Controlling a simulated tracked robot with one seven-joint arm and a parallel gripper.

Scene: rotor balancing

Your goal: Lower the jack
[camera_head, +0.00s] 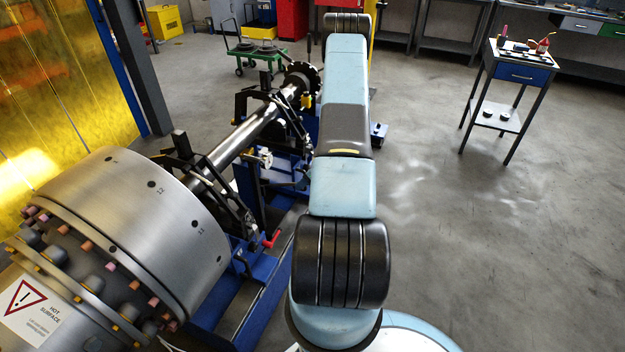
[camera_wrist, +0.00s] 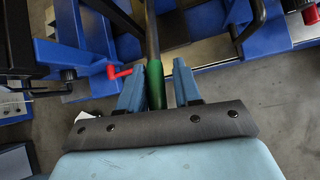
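A dark lever rod (camera_wrist: 152,40) with a green grip (camera_wrist: 155,85) stands between the two blue fingers of my gripper (camera_wrist: 159,80) in the wrist view. The fingers are apart on either side of the grip. A narrow gap shows at the right finger, and the left finger is very close to the grip or touching it. The lever appears to belong to the jack, but the jack's body cannot be made out clearly. In the head view my arm hides my gripper and the lever.
A red crank handle (camera_wrist: 118,72) sits left of the fingers; it also shows in the head view (camera_head: 272,240). A rotor shaft (camera_head: 240,137) with a large metal drum (camera_head: 130,215) lies left of my arm. A small tool table (camera_head: 523,73) stands right. The floor between is clear.

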